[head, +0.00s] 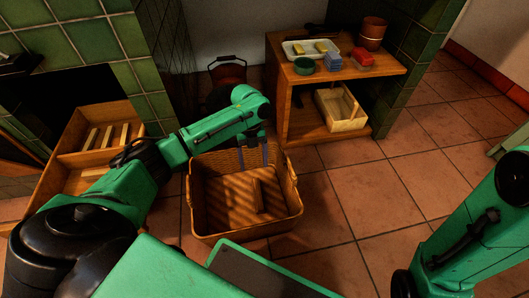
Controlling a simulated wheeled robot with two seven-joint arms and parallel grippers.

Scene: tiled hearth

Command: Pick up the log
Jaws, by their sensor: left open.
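A wicker basket (215,236) stands on the tiled floor in the middle of the head view. A short brown piece of wood that looks like the log (257,194) is inside it, right of its middle. It blends with the basket's striped, shaded floor. My left gripper (253,157) is over the basket's back part, pointing down. Its two fingers are apart with nothing between them, and the log is in front of them, apart. My right arm shows at the right edge, but its gripper is out of view.
A wooden crate (72,174) with several pale sticks is at the left by the green tiled hearth. A wooden shelf (287,78) behind holds a tray, a green bowl, blocks and brown pots, with a light wooden carrier (341,110) below. Floor to the right is clear.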

